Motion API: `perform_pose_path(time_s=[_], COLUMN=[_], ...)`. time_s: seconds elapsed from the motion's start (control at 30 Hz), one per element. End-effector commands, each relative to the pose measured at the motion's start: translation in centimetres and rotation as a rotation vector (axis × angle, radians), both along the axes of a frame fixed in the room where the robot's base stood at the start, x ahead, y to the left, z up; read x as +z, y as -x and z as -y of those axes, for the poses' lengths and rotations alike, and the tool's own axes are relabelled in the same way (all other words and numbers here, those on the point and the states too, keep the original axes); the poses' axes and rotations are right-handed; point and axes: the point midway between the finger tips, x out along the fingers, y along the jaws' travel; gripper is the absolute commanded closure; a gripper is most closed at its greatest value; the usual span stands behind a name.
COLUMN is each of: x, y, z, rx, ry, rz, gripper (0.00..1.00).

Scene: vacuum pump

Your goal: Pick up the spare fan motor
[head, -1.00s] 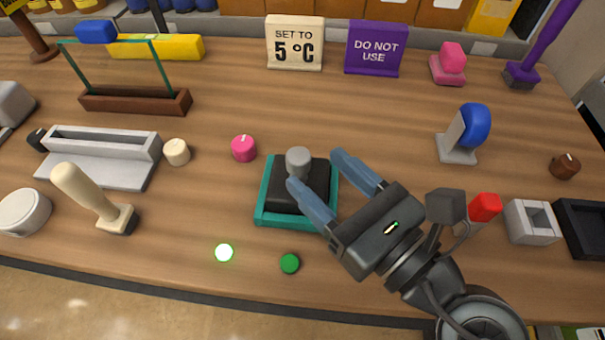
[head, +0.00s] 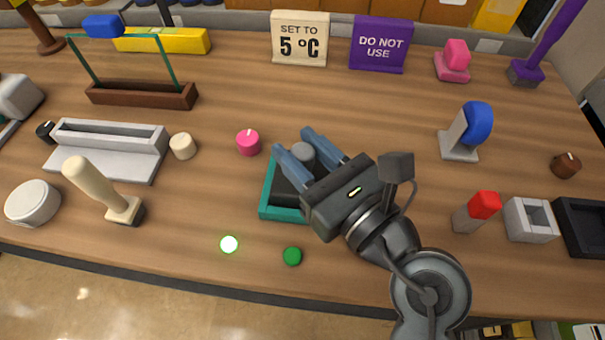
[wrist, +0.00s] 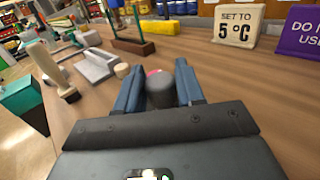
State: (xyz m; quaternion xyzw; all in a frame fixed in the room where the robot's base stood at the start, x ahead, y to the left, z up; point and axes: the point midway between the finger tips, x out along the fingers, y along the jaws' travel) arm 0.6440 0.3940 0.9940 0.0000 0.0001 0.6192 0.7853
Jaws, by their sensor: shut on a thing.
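The spare fan motor appears to be the grey cylinder (head: 302,153) in the teal-rimmed tray (head: 268,190) at mid-table. My gripper (head: 292,141) has its two blue fingers on either side of this cylinder and is shut on it. In the wrist view the dark grey cylinder (wrist: 160,90) stands between the fingers. My gripper body hides much of the tray and its dark inside, so I cannot tell whether the cylinder is clear of it.
A pink knob (head: 248,142) is just left of my fingertips. A red-topped block (head: 481,207) and a blue-headed stand (head: 470,132) are to the right.

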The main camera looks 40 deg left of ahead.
Motion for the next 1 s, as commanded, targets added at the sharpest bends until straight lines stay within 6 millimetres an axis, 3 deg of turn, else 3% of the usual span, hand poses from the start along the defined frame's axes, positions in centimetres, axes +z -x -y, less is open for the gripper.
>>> perform_pose_path(time_s=[0.3, 1.0], x=[0.00, 0.00], y=[0.00, 0.00], z=[0.02, 0.03], rx=[0.000, 0.000], ry=[0.000, 0.000], rz=[0.000, 0.000], gripper=[1.00, 1.00])
